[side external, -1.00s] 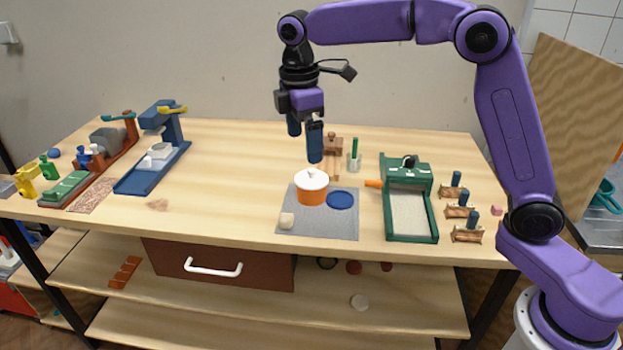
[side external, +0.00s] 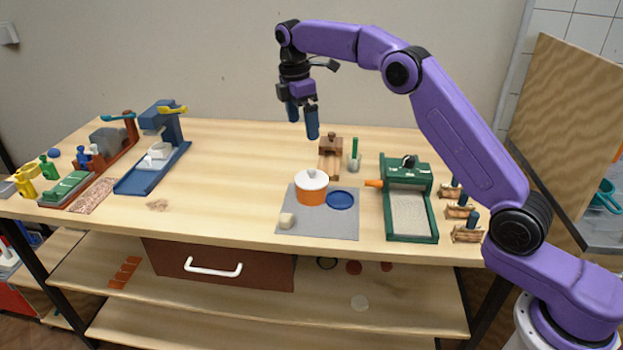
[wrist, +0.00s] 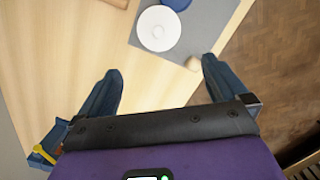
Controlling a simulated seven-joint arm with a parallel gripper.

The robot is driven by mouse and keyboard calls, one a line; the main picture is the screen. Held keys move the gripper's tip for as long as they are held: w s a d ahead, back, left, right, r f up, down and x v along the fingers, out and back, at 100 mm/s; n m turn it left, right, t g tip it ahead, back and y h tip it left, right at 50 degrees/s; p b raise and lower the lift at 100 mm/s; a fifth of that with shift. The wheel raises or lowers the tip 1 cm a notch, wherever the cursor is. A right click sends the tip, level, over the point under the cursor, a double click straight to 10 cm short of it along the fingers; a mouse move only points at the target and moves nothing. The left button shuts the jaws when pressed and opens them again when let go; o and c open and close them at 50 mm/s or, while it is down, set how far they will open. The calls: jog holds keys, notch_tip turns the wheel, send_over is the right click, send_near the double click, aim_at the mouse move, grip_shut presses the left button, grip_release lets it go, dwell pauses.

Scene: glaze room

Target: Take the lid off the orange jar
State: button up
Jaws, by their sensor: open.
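The orange jar (side external: 312,197) stands upright on a grey mat (side external: 335,226) near the front of the table. Its white lid (side external: 311,180), with a small round knob, sits on top of the jar. In the wrist view the lid (wrist: 158,28) shows from above as a white disc near the top and hides the orange body. My gripper (side external: 302,124) is open and empty, with its blue fingers pointing down, well above the table and above and behind the jar. In the wrist view the fingers (wrist: 160,80) are spread wide with nothing between them.
A blue disc (side external: 340,200) lies right of the jar, and a pale block (side external: 286,220) sits at the mat's front left. A green-framed tray (side external: 435,215) stands to the right. A wooden tool (side external: 331,148) and green-handled cup (side external: 354,163) stand behind. The table's middle left is clear.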

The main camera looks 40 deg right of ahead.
send_over(311, 170)
jog(key=a, duration=0.1)
notch_tip(311, 170, down, 10)
jog(key=shift+w+r, duration=0.1)
jog(key=shift+r, duration=0.1)
jog(key=shift+d+f, duration=0.25)
jog(key=shift+f, duration=1.05)
jog(key=shift+d+f, duration=0.25)
jog(key=shift+f, duration=1.05)
jog(key=c, duration=0.7)
